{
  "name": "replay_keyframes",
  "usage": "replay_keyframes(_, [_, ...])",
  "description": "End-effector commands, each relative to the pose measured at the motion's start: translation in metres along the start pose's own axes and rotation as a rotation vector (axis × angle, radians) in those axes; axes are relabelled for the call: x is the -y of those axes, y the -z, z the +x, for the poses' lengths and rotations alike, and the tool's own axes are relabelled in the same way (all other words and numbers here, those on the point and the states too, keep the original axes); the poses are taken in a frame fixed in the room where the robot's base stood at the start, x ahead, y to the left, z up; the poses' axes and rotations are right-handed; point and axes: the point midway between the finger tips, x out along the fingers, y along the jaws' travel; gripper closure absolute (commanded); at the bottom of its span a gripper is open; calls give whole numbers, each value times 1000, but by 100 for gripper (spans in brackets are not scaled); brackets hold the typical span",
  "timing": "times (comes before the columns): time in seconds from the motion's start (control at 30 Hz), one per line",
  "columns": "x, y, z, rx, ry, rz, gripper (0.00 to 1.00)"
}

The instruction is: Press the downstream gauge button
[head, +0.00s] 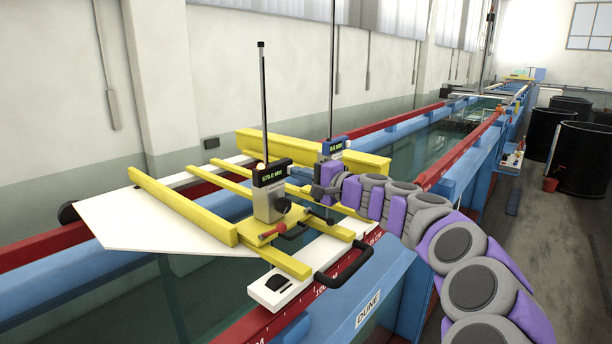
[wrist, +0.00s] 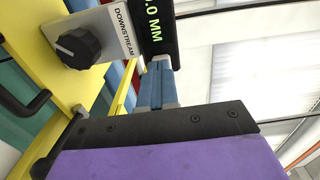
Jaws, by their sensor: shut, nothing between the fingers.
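The nearer gauge (head: 268,195) stands upright on a yellow carriage, with a dark green-digit display, a black knob and a pale button-like cap (head: 261,167) on top. A plate marked DOWNSTREAM (wrist: 118,32) shows close in the wrist view, beside a black knob (wrist: 78,47) and a partly cropped display (wrist: 160,30). It seems to be the nearer gauge. My gripper (head: 317,190) is shut and empty, right of that gauge. In the wrist view its fingers (wrist: 154,88) overlap the display's end; I cannot tell whether they touch. The cap is not visible there.
A second gauge (head: 333,148) with a bluish display stands just behind my gripper, partly hidden by it. Thin upright rods rise from both gauges. Yellow bars (head: 180,207) and black handles (head: 342,266) surround them on the flume. Black tubs (head: 580,160) stand right.

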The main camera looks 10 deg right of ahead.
Motion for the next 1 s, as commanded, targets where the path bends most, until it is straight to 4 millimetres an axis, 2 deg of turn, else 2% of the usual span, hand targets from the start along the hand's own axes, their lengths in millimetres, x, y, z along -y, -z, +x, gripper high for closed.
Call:
replay_keyframes(0.27, [0, 0, 2, 0, 0, 0, 100])
replay_keyframes(0.57, [-1, -1, 23, 2, -1, 2, 100])
replay_keyframes(0.87, [-1, -3, 25, 2, -3, 0, 100])
replay_keyframes(1.0, [-2, -3, 19, 3, -3, 0, 100])
